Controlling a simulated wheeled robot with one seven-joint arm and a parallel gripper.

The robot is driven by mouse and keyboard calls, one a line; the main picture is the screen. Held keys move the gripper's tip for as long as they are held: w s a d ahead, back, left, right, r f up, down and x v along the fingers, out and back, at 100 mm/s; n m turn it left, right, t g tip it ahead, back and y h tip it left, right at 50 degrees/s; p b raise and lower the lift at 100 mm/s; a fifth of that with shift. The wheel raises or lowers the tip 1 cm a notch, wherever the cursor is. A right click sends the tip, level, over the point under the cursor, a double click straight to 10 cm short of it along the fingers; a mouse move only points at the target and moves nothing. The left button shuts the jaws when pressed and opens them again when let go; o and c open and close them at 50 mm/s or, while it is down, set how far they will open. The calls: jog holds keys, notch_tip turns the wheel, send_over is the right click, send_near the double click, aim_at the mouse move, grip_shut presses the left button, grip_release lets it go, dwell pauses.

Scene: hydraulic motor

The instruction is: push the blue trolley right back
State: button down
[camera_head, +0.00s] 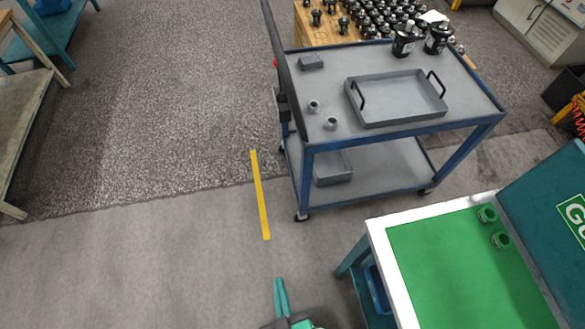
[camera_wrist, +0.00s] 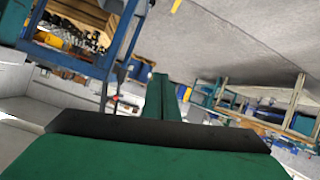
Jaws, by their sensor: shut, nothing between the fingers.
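The blue trolley (camera_head: 390,147) stands at the upper right in the head view, with a blue frame, grey upper and lower shelves and a dark upright handle (camera_head: 285,75) on its left side. My gripper (camera_head: 281,284) is at the bottom centre of the head view, in front of the trolley and apart from it. Its green fingers are shut together and empty. In the wrist view the gripper (camera_wrist: 160,85) points ahead with its fingers side by side. A blue frame (camera_wrist: 85,55) shows at the left there; I cannot tell whether it is the trolley.
On the trolley lie a grey tray (camera_head: 385,120), two black bottles (camera_head: 404,40) and small metal parts. A white-edged table with a green top (camera_head: 455,260) stands close at the right. A yellow floor line (camera_head: 260,195) lies left of the trolley. Open floor (camera_head: 130,250) lies to the left.

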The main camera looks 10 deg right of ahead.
jog(key=w+d+f+n+g+h, duration=0.1)
jog(key=w+f+n, duration=0.15)
jog(key=f, duration=0.35)
jog(key=w+d+f+n+g, duration=0.1)
jog(key=w+f, duration=0.2)
jog(key=f, duration=0.3)
jog(key=n+t+h, duration=0.2)
jog(key=n+h, duration=0.1)
jog(key=h, duration=0.9)
send_near(302, 163)
jog(key=shift+m, duration=0.25)
jog(key=shift+w+d+r, duration=0.25)
jog(key=shift+w+d, duration=0.55)
jog(key=shift+d, duration=0.15)
jog(key=shift+w+d+r, duration=0.3)
jog(key=shift+w+d, duration=0.45)
jog(key=shift+d, duration=0.2)
jog(key=shift+w, duration=0.1)
